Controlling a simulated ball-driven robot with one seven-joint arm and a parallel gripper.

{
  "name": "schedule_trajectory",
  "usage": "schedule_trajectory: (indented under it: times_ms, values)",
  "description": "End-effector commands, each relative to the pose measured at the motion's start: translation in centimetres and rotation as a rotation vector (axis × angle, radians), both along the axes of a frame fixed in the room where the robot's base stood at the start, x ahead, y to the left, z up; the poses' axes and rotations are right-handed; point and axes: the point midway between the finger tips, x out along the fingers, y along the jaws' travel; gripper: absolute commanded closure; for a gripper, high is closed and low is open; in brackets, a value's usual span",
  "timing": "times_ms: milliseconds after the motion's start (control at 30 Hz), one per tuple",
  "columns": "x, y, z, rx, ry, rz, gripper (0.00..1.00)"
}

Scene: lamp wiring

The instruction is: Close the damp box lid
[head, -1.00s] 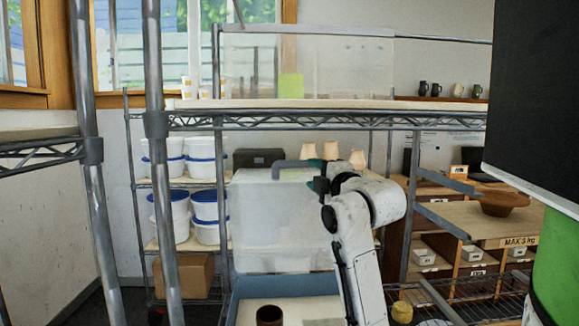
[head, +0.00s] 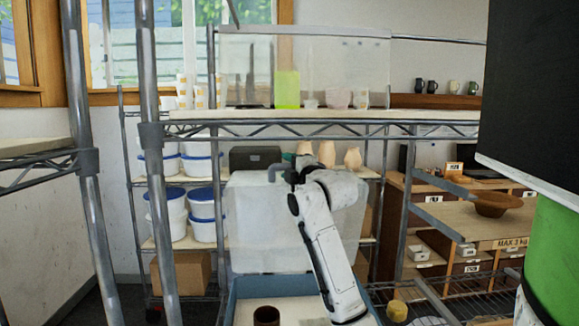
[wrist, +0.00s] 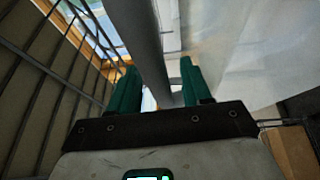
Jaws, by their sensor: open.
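The damp box (head: 232,296) is a blue-rimmed box low in the centre of the head view. Its translucent lid (head: 262,235) stands raised, nearly upright, behind the box opening. A grey bar, seemingly a handle, shows at the lid's top edge (head: 275,172). My gripper (head: 290,162) is beside the lid's top edge, partly hidden by my wrist; contact cannot be told. In the wrist view my gripper (wrist: 160,88) has its two green fingers apart. A pale translucent sheet, likely the lid (wrist: 250,50), fills the right side, outside the fingers.
A brown pot (head: 266,316) stands in the box's open front. A wire shelf (head: 330,122) with a clear bin (head: 340,75) spans above. Grey posts (head: 160,200) stand at left. Lidded white tubs (head: 207,215) are behind. A green cylinder (head: 558,265) is close at right.

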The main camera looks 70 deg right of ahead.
Motion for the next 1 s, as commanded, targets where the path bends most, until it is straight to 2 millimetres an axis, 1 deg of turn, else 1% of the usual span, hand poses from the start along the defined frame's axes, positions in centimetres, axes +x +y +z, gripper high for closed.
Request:
schedule_trajectory:
  times_ms: [200,233,700,733,1000]
  values:
    - [0.03,-0.01,-0.01,0.0,0.0,0.0,0.52]
    - [0.02,-0.02,-0.01,0.0,0.0,0.0,0.53]
    - [-0.01,-0.02,-0.04,0.001,0.001,-0.001,0.98]
    - [-0.01,-0.02,-0.05,0.001,0.001,-0.001,1.0]
    - [-0.02,-0.03,-0.07,0.001,0.0,-0.001,1.0]
